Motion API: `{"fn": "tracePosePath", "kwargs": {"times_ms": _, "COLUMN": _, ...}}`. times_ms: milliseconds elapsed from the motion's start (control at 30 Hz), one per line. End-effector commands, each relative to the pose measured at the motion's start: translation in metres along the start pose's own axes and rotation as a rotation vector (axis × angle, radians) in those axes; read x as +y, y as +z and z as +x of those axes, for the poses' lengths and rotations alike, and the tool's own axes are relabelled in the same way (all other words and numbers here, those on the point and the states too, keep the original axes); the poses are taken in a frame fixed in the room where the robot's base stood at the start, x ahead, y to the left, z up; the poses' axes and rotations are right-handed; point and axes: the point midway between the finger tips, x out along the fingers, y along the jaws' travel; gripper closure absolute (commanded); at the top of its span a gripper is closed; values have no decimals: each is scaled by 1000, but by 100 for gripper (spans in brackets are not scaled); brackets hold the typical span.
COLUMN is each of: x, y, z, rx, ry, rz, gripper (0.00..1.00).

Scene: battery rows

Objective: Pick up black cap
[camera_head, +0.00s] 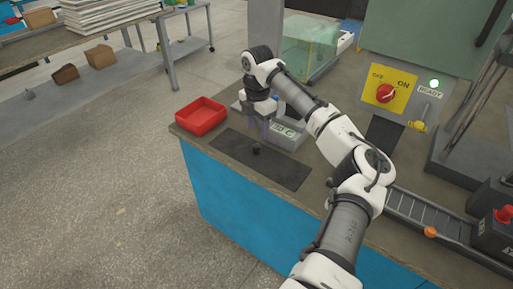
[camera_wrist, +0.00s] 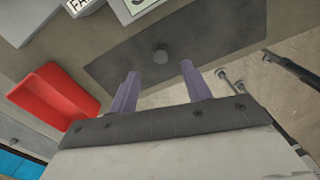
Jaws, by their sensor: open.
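The black cap (camera_head: 257,151) is a small dark round piece on the dark mat (camera_head: 284,174) on the workbench. In the wrist view the cap (camera_wrist: 160,56) stands out on the mat (camera_wrist: 215,32), beyond the fingertips and between their lines. My gripper (camera_head: 265,129) points down over the mat, close to the cap. In the wrist view the purple fingers of my gripper (camera_wrist: 160,72) are apart with nothing between them. I cannot tell the exact height of the fingertips above the cap.
A red tray (camera_head: 201,116) stands at the bench's left corner; it also shows in the wrist view (camera_wrist: 52,98). A grey labelled box (camera_head: 287,139) stands behind the mat. A panel with a red switch (camera_head: 386,93) and a roller conveyor (camera_head: 430,215) are to the right.

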Motion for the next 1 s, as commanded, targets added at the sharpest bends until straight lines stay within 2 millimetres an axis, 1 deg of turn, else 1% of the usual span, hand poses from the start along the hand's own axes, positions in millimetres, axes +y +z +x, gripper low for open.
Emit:
{"fn": "tracePosePath", "kwargs": {"times_ms": 100, "x": 0, "y": 0, "z": 11, "rx": 0, "ry": 0, "rz": 0, "gripper": 52}}
{"fn": "tracePosePath", "kwargs": {"times_ms": 267, "x": 0, "y": -1, "z": 22, "rx": 0, "ry": -1, "rz": -1, "gripper": 52}}
{"fn": "tracePosePath", "kwargs": {"times_ms": 533, "x": 0, "y": -3, "z": 60, "rx": 0, "ry": 1, "rz": 0, "gripper": 52}}
{"fn": "tracePosePath", "kwargs": {"times_ms": 633, "x": 0, "y": -3, "z": 65, "rx": 0, "ry": 2, "rz": 0, "gripper": 52}}
{"fn": "tracePosePath", "kwargs": {"times_ms": 833, "x": 0, "y": -3, "z": 66, "rx": 0, "ry": 2, "rz": 0, "gripper": 52}}
{"fn": "tracePosePath", "kwargs": {"times_ms": 867, "x": 0, "y": -3, "z": 66, "rx": 0, "ry": 2, "rz": 0, "gripper": 54}}
{"fn": "tracePosePath", "kwargs": {"times_ms": 1000, "x": 0, "y": -4, "z": 66, "rx": 0, "ry": 2, "rz": 0, "gripper": 73}}
